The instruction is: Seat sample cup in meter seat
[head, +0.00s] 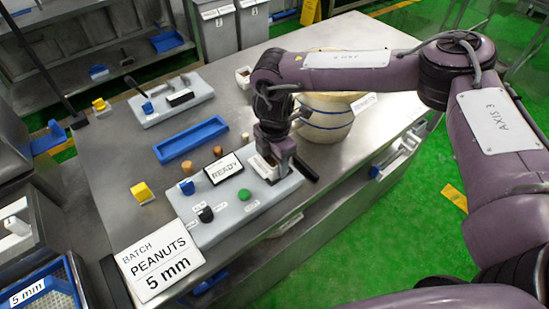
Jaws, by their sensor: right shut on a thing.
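The meter (228,222) is a light grey box on the steel table, with a display reading READY (224,170), a green button (244,194) and dark and blue knobs. My right gripper (284,172) points down at the meter's far right end. It is shut on what looks like the sample cup, mostly hidden by the fingers. A pale, rectangular part (262,167) shows just left of the fingers; I cannot tell whether it is the seat or the cup. Whether the cup touches the seat is hidden. My left gripper is not in view.
A batch sign (157,264) reading PEANUTS 5 mm stands at the near corner. A blue tray (190,139), a yellow block (142,193) and small brown pieces (217,151) lie left of the arm. A cream drum (326,122) stands close behind the gripper.

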